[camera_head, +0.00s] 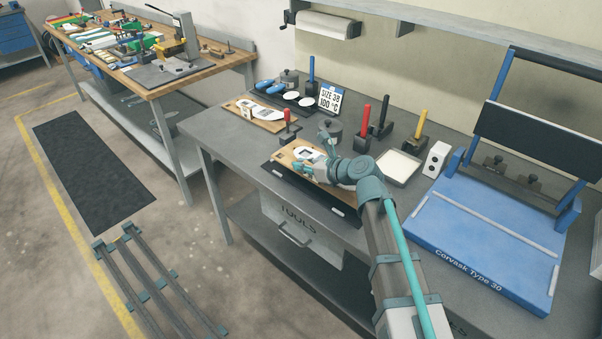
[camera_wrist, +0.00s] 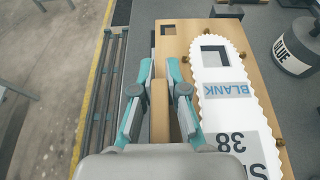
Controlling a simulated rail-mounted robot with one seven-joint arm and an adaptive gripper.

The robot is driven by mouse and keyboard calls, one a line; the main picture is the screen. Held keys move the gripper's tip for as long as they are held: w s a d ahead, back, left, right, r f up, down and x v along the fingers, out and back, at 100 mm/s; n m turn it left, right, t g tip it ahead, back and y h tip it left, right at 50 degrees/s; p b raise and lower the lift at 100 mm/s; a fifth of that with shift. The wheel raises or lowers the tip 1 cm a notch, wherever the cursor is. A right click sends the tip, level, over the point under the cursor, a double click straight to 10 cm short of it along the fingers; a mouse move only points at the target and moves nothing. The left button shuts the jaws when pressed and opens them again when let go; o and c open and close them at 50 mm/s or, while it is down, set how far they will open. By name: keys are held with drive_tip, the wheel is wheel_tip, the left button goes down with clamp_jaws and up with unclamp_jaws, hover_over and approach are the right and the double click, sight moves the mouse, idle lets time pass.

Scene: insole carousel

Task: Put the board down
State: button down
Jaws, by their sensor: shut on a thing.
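A light wooden board (camera_wrist: 178,40) fills the right half of the wrist view. On it lies a white scalloped insole blank with a square window, marked BLANK (camera_wrist: 224,90) and 38. My gripper (camera_wrist: 160,88) is shut on a wooden grip block (camera_wrist: 159,112) along the board's left side. In the head view the board (camera_head: 290,155) is over the black mat (camera_head: 330,204) near the bench's front edge, partly hidden by my gripper (camera_head: 318,171) and arm. I cannot tell whether it touches the mat.
A glue pot (camera_wrist: 295,48) stands close right of the board. A red-handled tool (camera_head: 288,128), red, black and yellow-handled blocks, a white tray (camera_head: 399,167) and a blue press (camera_head: 470,235) share the grey bench. Another board (camera_head: 240,108) lies at the back left.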

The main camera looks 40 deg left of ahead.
sight(302, 173)
drive_tip(key=shift+w+a+f, duration=0.15)
drive_tip(key=shift+a+f, duration=0.15)
drive_tip(key=shift+f, duration=0.05)
drive_tip(key=shift+w+a+f+p, duration=0.1)
drive_tip(key=shift+f+p, duration=0.05)
drive_tip(key=shift+f, duration=0.8)
drive_tip(key=shift+a+f+p, duration=0.1)
drive_tip(key=shift+f+p, duration=0.05)
drive_tip(key=shift+f, duration=0.75)
drive_tip(key=shift+f, duration=0.15)
drive_tip(key=c, duration=1.2)
unclamp_jaws()
drive_tip(key=shift+d+r, duration=0.2)
drive_tip(key=shift+r, duration=0.05)
drive_tip(key=b+v, duration=0.1)
drive_tip(key=v, duration=1)
drive_tip(key=shift+d+r, duration=0.1)
drive_tip(key=shift+d, duration=0.2)
